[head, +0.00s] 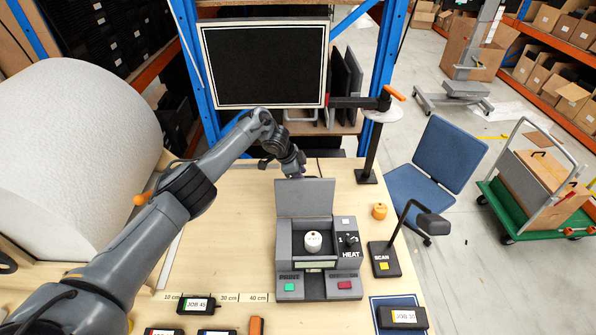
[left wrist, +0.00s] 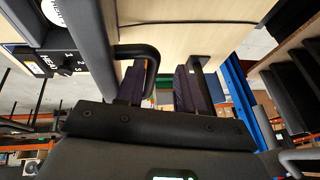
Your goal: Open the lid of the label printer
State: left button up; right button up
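The label printer (head: 341,283) is a dark grey box on the wooden table. Its lid (head: 305,197) stands raised, nearly upright, at the back of the printer. The open well shows a white label roll (head: 313,241). My left gripper (head: 290,167) is just behind the lid's upper edge, and its fingertips are partly hidden there. The printer's heat panel (left wrist: 52,62) shows at upper left of that view. My right gripper is in neither view.
A scan stand (head: 384,260) and an orange-topped cylinder (head: 379,211) are right of the printer. A large white roll (head: 75,165) fills the left. Black job-labelled devices (head: 197,305) lie in front. A black monitor (head: 265,63) stands behind. Bare table lies left of the printer.

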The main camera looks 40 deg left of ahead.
pick_arm(q)
jog(key=v, duration=0.9)
jog(key=shift+a+r, duration=0.1)
jog(key=shift+r, duration=0.2)
jog(key=shift+s+r, duration=0.35)
jog(key=shift+r, duration=0.15)
jog(key=shift+a, duration=0.1)
